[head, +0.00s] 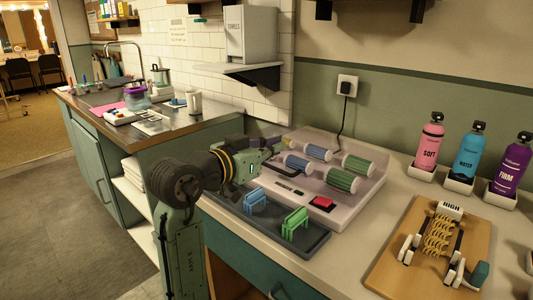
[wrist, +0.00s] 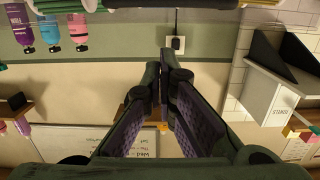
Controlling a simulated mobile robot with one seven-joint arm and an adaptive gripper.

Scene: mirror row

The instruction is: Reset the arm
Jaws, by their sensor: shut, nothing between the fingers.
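My gripper (head: 279,146) is at the end of my bent green arm in the head view, above the back left of a pale roller tray (head: 345,207). Its fingers point away from my body, toward the wall. In the wrist view my gripper (wrist: 166,78) shows its two dark fingers with purple pads, converging at the tips. It is shut and holds nothing. Part of the tray and some of its rollers are hidden behind my arm and gripper.
A dark tray (head: 262,233) with blue and green clips lies in front. Pink (head: 429,141), blue (head: 467,153) and purple (head: 512,164) bottles stand at right behind a wooden board (head: 397,257). A wall shelf (head: 243,72) holds a white dispenser (head: 251,34). A cord hangs from an outlet (head: 347,85).

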